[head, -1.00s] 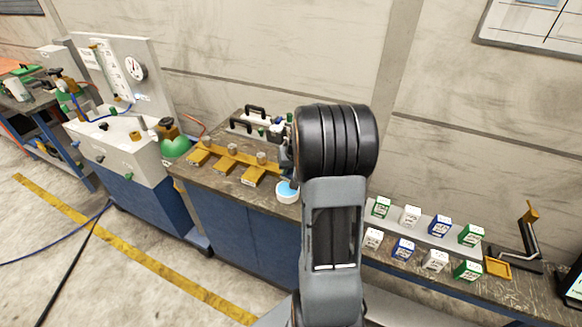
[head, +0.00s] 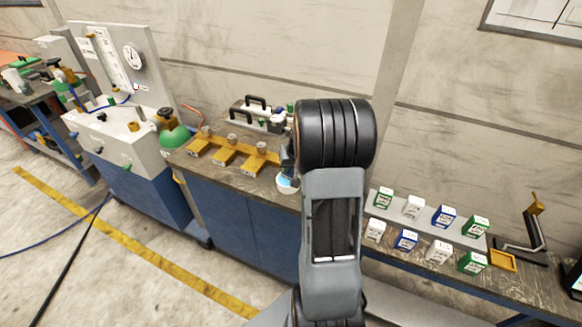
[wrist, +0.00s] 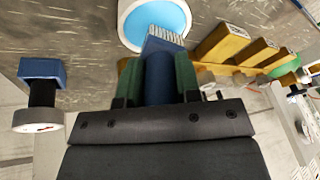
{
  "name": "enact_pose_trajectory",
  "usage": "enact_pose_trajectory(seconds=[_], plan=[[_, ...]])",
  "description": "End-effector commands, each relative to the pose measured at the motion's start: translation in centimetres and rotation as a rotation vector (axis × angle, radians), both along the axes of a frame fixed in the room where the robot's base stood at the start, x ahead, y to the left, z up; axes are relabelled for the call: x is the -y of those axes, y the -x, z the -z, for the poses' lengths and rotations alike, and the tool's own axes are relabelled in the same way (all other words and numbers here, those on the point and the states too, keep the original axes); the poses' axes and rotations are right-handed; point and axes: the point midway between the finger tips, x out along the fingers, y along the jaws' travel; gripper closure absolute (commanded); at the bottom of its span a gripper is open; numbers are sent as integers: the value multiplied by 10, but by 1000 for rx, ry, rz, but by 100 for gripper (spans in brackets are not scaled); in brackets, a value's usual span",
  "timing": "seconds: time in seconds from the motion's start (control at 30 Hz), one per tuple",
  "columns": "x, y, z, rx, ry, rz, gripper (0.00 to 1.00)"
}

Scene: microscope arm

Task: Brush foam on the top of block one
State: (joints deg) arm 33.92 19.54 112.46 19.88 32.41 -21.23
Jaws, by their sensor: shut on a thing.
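My gripper (wrist: 158,80) is shut on a blue-handled brush (wrist: 160,68) with pale bristles. In the wrist view the bristle end overlaps the near rim of a white round cup (wrist: 126,38) filled with light blue; whether it touches the contents I cannot tell. The cup also shows in the head view (head: 286,187), partly covered by my arm, which hides most of the brush. Three yellow-brown blocks (head: 198,148), (head: 225,157), (head: 252,165) stand in a row left of the cup, with labels too small to read. They also show at upper right in the wrist view (wrist: 223,42).
Small green, white and blue boxes (head: 444,216) stand right of my arm. A black stand (head: 530,235) is at far right. A black-handled case (head: 250,112) and green dome (head: 173,136) sit beyond the blocks. A blue-topped item (wrist: 42,72) is left of my gripper.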

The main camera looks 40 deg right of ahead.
Motion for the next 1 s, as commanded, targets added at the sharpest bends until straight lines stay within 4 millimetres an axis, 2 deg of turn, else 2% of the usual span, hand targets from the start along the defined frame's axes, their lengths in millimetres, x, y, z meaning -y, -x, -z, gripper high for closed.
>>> enact_pose_trajectory(seconds=[1.0], plan=[[0, 0, 9, 0, 0, 0, 93]])
